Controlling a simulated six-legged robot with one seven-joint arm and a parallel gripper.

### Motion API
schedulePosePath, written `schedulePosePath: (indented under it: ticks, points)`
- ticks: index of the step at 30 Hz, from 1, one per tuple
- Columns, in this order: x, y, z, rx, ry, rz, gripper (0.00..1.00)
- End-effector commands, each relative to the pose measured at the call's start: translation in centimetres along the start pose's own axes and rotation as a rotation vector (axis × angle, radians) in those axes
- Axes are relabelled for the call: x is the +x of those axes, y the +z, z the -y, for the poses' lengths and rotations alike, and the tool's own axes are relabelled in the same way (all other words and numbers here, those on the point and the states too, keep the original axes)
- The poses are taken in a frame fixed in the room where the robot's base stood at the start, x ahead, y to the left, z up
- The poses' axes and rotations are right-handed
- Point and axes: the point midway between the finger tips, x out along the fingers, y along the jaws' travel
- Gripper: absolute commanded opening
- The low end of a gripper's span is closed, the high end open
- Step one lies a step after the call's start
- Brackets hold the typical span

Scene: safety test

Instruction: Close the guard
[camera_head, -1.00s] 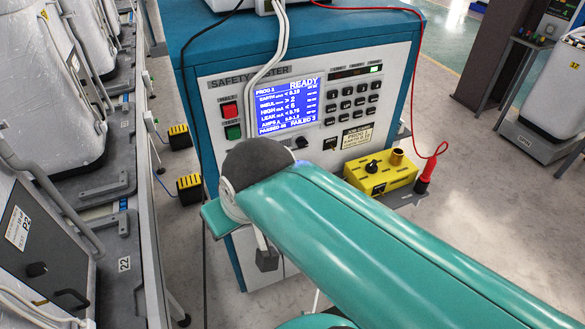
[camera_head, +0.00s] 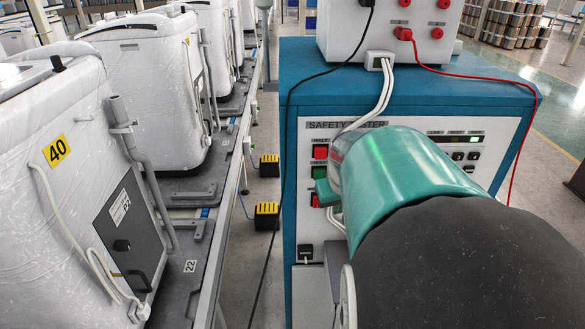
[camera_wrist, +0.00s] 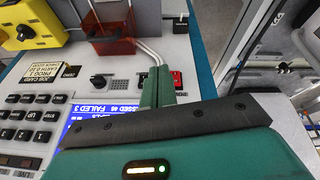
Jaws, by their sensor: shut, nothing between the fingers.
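A reddish-brown see-through box-like cover (camera_wrist: 108,30) stands out from the tester's front panel in the wrist view. It may be the guard; I cannot tell how far it is swung. My gripper (camera_wrist: 157,72) is shut and empty, its two green fingers together in front of the panel, apart from the cover and to its lower right in the picture. The safety tester (camera_head: 410,68) is a blue-and-white cabinet. In the head view, my arm hides much of its front, and the gripper and cover cannot be made out there.
A yellow box (camera_wrist: 30,22) lies upper left in the wrist view, near a black keypad (camera_wrist: 28,115). White cables (camera_head: 385,95) hang down the tester's front. White-wrapped machines (camera_head: 60,140) line the left; floor (camera_head: 255,240) shows between them and the tester.

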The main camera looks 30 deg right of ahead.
Motion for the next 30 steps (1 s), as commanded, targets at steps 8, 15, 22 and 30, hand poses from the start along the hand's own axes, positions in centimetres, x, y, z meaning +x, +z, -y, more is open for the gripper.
schedulePosePath:
  ticks: [8,15,22,30]
  points:
    - [5.2,0.5,-11.7,0.159,-0.018,0.012,0.0]
    - [6.8,1.3,-15.6,0.211,-0.027,-0.002,0.0]
    - [9.5,1.3,-15.4,0.21,-0.032,-0.002,0.0]
    - [14.4,1.1,-15.1,0.206,-0.032,-0.003,0.0]
